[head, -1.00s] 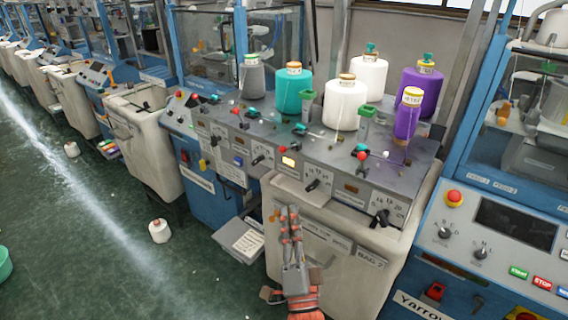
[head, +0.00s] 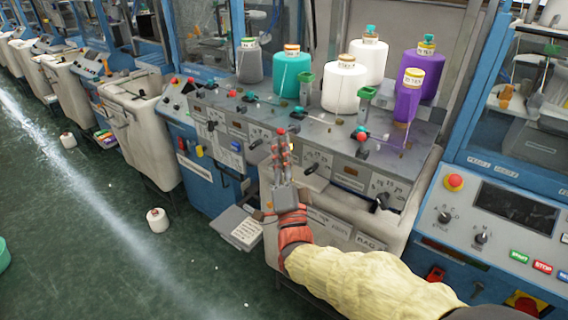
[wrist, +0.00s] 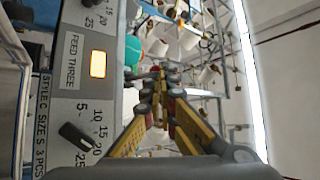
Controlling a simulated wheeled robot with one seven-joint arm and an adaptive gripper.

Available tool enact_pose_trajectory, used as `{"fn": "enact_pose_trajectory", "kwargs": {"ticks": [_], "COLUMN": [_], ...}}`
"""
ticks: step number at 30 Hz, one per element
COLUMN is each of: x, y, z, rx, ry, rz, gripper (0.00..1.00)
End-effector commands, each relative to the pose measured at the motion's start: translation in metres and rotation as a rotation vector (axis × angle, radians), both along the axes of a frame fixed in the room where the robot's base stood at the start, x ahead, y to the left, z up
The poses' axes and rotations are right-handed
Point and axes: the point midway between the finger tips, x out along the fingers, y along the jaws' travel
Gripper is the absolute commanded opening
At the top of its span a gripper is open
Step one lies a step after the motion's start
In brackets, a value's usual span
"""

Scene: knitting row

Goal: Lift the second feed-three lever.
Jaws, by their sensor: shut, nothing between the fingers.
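My gripper (head: 281,138) is shut and empty, pointing up in front of the upper edge of the knitting machine's grey control deck (head: 322,146). It also shows in the wrist view (wrist: 160,76), its fingertips together beside the panel labelled FEED THREE (wrist: 72,60). That panel has a lit orange display (wrist: 98,64) and a black knob (wrist: 76,136). Small levers with coloured balls stand along the deck, including a teal-and-red one (head: 361,134). My fingers cover part of the deck, and I cannot tell which lever is the second feed-three one, nor whether the fingertips touch one.
Yarn cones stand at the back of the deck: grey (head: 249,62), teal (head: 291,74), white (head: 344,86) and purple (head: 409,98). Green-topped posts (head: 366,98) rise between them. A blue machine with a screen (head: 513,209) is at right.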

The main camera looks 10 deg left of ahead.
Motion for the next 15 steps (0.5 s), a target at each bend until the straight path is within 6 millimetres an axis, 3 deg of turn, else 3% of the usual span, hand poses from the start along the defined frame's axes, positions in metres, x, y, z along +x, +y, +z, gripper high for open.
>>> {"fn": "enact_pose_trajectory", "kwargs": {"ticks": [15], "x": [0.0040], "y": [0.0018], "z": [0.0039], "rx": [0.002], "ry": [0.002], "rz": [-0.001], "gripper": [0.00]}}
